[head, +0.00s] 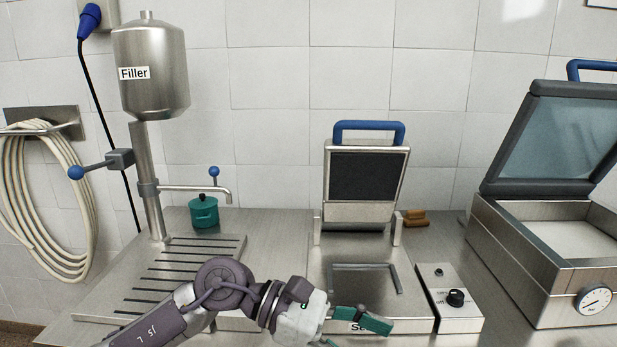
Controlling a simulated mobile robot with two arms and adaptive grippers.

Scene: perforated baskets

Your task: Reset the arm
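My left arm comes in from the bottom left. Its gripper (358,333), with green fingers, is in front of the front edge of the flat steel sealing machine (365,255). The upper finger covers part of that machine's label. The lower finger is mostly cut off by the bottom of the picture. The fingers look spread apart, with nothing seen between them. My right gripper is not in view.
Small brown pieces (415,218) lie behind the sealer. A control box (452,297) and an open-lidded chamber machine (535,260) are at right.

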